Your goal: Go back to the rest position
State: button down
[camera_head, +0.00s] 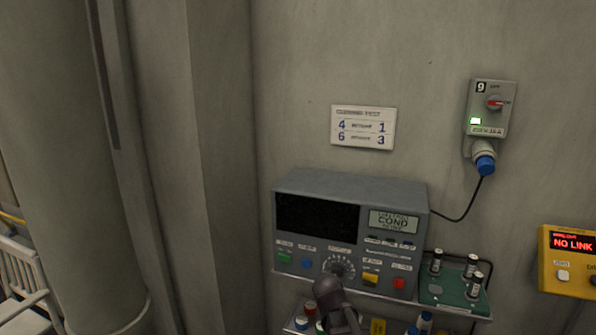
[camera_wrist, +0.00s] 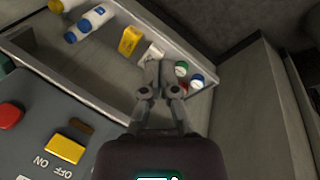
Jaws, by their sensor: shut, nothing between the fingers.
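My gripper (camera_wrist: 157,72) is shut and empty in the wrist view, its fingertips together over a shelf tray (camera_wrist: 105,62). In the head view, a dark part of my arm shows at the bottom, in front of the grey test instrument (camera_head: 350,190). The instrument has a dark screen, a dial (camera_head: 338,268), a yellow switch (camera_head: 370,279) and a red button (camera_head: 399,283). The wrist view also shows the yellow switch (camera_wrist: 65,149) and the red button (camera_wrist: 10,115). The fingertips are hidden or too small to tell in the head view.
The tray below the instrument holds blue-and-white bottles (camera_wrist: 91,22), a yellow item (camera_wrist: 130,40) and capped containers (camera_wrist: 181,69). A green board (camera_head: 452,289) stands right of the instrument. A wall switch box (camera_head: 491,108) and yellow NO LINK box (camera_head: 570,262) are at right. A thick column (camera_head: 60,150) stands left.

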jog(key=s+d+m+g+y, duration=0.1)
jog(key=s+d+m+y, duration=0.2)
jog(key=s, duration=0.6)
jog(key=shift+d+f+y, duration=0.4)
jog(key=shift+d+f, duration=0.05)
jog(key=shift+d, duration=0.05)
